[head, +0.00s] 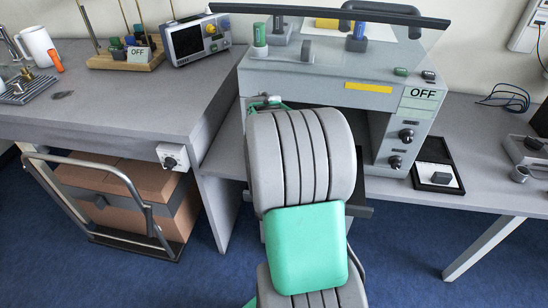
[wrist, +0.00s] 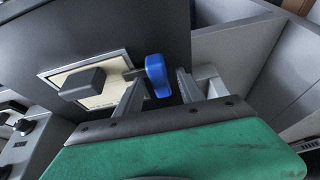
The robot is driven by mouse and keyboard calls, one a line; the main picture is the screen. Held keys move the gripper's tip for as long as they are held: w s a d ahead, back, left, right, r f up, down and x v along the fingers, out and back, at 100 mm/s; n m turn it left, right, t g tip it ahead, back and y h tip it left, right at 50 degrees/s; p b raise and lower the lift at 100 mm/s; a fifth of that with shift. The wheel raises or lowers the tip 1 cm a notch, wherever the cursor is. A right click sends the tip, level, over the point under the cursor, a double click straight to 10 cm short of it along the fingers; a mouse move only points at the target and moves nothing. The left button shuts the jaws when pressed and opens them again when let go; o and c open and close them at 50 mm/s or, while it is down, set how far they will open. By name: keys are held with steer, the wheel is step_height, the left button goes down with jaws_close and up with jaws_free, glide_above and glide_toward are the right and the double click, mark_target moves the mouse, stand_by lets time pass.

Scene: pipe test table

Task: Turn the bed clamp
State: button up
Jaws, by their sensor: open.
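In the wrist view, a blue rounded handle (wrist: 157,75), which looks like the bed clamp, stands upright on a short dark stem. My gripper (wrist: 160,86) is open, with one finger on each side of the handle. The fingers look apart from it; whether either touches cannot be told. Beside the handle is a cream plate (wrist: 101,96) with a dark grey block (wrist: 83,84) on it, against a dark surface. In the head view my own arm covers the gripper and the handle.
The grey machine (head: 290,82) has a clear raised cover, an "OFF" label (head: 423,93) and black knobs (head: 406,135). A black tray (head: 437,181) lies to its right. A boxed cart (head: 125,195) stands under the left table. Blue floor is open in front.

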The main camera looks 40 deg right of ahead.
steer(key=v, duration=0.7)
steer(key=shift+r, duration=0.35)
steer(key=shift+a, duration=0.15)
steer(key=s+a+f+n, duration=0.1)
steer(key=s+a+f, duration=0.1)
steer(key=s+a+f+n+g+y, duration=0.1)
steer(key=s+a+f, duration=0.1)
steer(key=f, duration=0.1)
steer(key=shift+s+a+y, duration=0.2)
steer(key=shift+a+y, duration=0.1)
steer(key=shift+a, duration=0.1)
steer(key=s+a+n, duration=0.1)
steer(key=a, duration=0.1)
steer(key=s+a, duration=0.2)
steer(key=s+a+n+g+y, duration=0.1)
steer(key=a, duration=0.2)
steer(key=shift+s+f+n+p, duration=0.2)
steer(key=shift+s+n+p, duration=0.05)
steer(key=shift+n+p, duration=0.1)
steer(key=a+r+n+t+p, duration=0.1)
steer(key=a+r+n+p, duration=0.1)
steer(key=a+r, duration=0.3)
steer(key=a+r+n+t+y+p, duration=0.1)
steer(key=a+r+n, duration=0.3)
steer(key=a, duration=0.8)
steer(key=shift+r+p, duration=0.5)
steer(key=shift+p, duration=0.1)
